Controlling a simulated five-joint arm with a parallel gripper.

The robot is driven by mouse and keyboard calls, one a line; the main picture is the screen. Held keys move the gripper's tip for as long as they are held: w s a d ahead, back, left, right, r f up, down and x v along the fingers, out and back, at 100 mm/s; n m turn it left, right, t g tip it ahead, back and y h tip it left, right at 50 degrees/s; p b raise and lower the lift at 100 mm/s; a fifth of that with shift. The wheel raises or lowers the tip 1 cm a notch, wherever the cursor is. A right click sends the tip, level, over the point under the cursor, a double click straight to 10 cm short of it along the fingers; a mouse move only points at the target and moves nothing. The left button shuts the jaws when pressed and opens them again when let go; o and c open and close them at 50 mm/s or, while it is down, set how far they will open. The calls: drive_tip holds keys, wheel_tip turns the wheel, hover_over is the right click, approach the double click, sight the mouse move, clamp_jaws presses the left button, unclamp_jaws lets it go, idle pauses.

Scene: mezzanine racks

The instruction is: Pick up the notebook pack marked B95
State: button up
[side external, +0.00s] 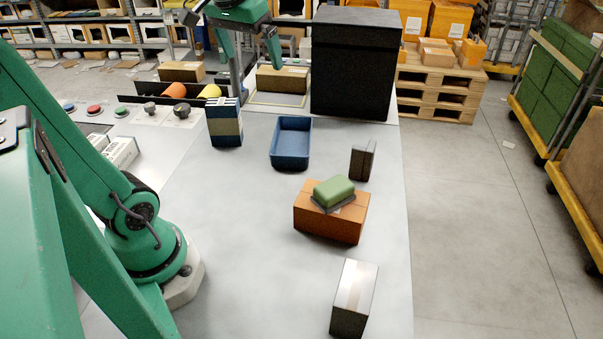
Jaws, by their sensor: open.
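No marking B95 can be read on anything in this view. An upright pack with blue and white striped edges and a tan band (225,124) stands on the grey table, left of a blue tray; it looks like a notebook pack. A smaller dark pack (363,161) stands upright right of the tray and could also be one; I cannot tell which is B95.
The open blue tray (275,157) looks empty. An orange-brown box (328,224) carries a green-lidded container (334,193). A pale-topped dark box (354,296) stands at the front right. A tall black cabinet (352,75) blocks the back. The table's centre front is clear.

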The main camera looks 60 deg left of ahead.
drive_tip(key=w+a+n+g, duration=0.2)
drive_tip(key=w+a+n, duration=0.1)
drive_tip(key=a, duration=0.9)
drive_tip(key=n+g+h, duration=0.1)
drive_tip(key=n, duration=0.2)
hover_over(222, 101)
wheel_tip(222, 101, down, 4)
drive_tip(key=shift+n, duration=0.3)
wheel_tip(222, 101, down, 19)
drive_tip(key=shift+a+r, duration=0.1)
drive_tip(key=shift+f, duration=2.6)
drive_tip(key=c, duration=1.2)
